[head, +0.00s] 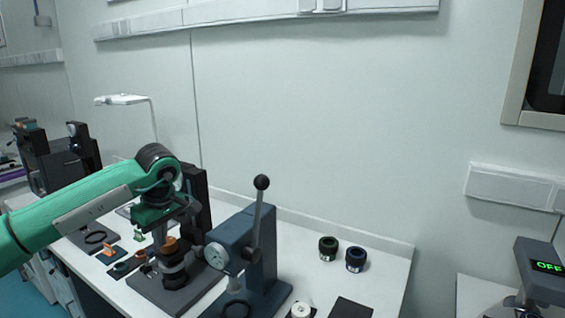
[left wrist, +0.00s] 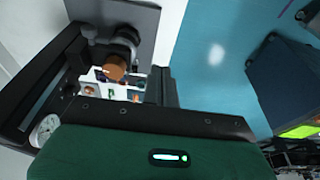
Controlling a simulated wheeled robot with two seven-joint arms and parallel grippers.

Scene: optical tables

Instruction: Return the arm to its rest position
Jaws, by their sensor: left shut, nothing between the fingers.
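My left arm (head: 80,205) comes in from the left in green, bent at a dark wrist joint above the bench. My left gripper (head: 160,236) points down over the bench, shut and empty. It looks close to a dark stand with an orange-brown knob (head: 171,245); whether they touch I cannot tell. In the left wrist view the green gripper body fills the bottom, and the orange-brown knob (left wrist: 115,68) shows beyond it. My right gripper is in neither view.
A blue-grey lever press (head: 250,255) with a dial gauge (head: 216,256) stands just right of my gripper. Green-marked (head: 328,248) and blue-marked (head: 356,259) black rings sit further right. A display reading OFF (head: 546,267) is at far right. Space above the bench is open.

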